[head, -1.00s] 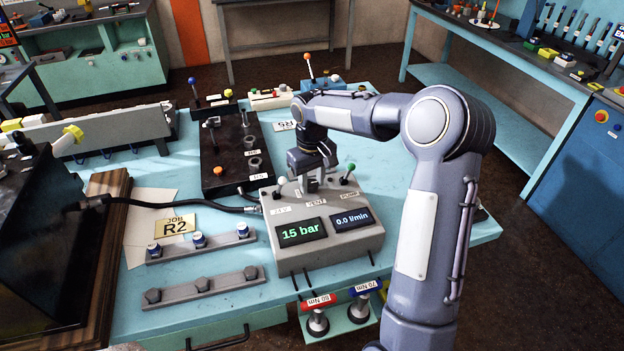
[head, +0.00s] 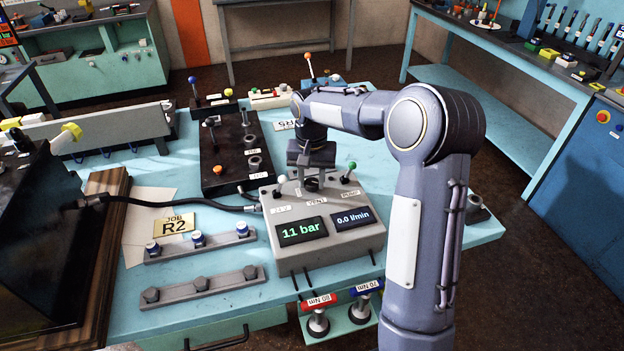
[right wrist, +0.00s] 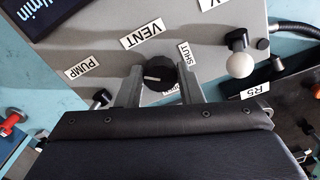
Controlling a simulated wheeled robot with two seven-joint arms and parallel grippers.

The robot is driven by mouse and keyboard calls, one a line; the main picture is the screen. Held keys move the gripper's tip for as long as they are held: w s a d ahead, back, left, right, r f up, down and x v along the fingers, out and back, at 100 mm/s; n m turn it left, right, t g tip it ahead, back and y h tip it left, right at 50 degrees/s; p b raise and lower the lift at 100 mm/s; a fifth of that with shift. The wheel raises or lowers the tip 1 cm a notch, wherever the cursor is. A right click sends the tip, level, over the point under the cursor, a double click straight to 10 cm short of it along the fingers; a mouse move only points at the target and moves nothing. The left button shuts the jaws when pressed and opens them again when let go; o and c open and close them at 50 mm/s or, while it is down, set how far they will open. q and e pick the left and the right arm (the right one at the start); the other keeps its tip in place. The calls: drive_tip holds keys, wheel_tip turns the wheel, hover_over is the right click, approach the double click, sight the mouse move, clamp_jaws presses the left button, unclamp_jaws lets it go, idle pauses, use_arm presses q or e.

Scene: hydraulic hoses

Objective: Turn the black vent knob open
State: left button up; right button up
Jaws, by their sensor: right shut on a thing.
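The grey control box (head: 302,262) stands on the light blue bench, with VENT, PUMP and 24V labels on its top. Its left display reads 11 bar and its right display reads 0.0 l/min. The black vent knob (right wrist: 158,75) sits between the two fingers of my right gripper (right wrist: 161,82) in the right wrist view. The fingers are shut on it from both sides. The knob's white pointer line runs across it, with a SHUT label beside it and another small label partly hidden. In the head view my right gripper (head: 312,181) is over the box. My left gripper does not show.
A white-tipped lever (right wrist: 239,63) and a green-tipped lever (head: 350,168) stand close on either side of the knob. A black hose (head: 180,204) runs to the box's left side. A black manifold block (head: 222,170) lies behind it.

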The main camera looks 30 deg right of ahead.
sight(311, 182)
drive_tip(key=m, duration=0.5)
drive_tip(key=shift+w+m, duration=0.1)
drive_tip(key=shift+m, duration=0.2)
drive_tip(key=m+p, duration=0.1)
drive_tip(key=m, duration=0.3)
drive_tip(key=shift+w+m, duration=0.1)
drive_tip(key=shift+m, duration=0.3)
drive_tip(key=o, duration=1)
drive_tip(key=shift+c, duration=0.2)
drive_tip(key=shift+r, duration=0.1)
wheel_tip(311, 182, up, 8)
drive_tip(key=shift+f+b, duration=0.15)
drive_tip(key=shift+b, duration=0.25)
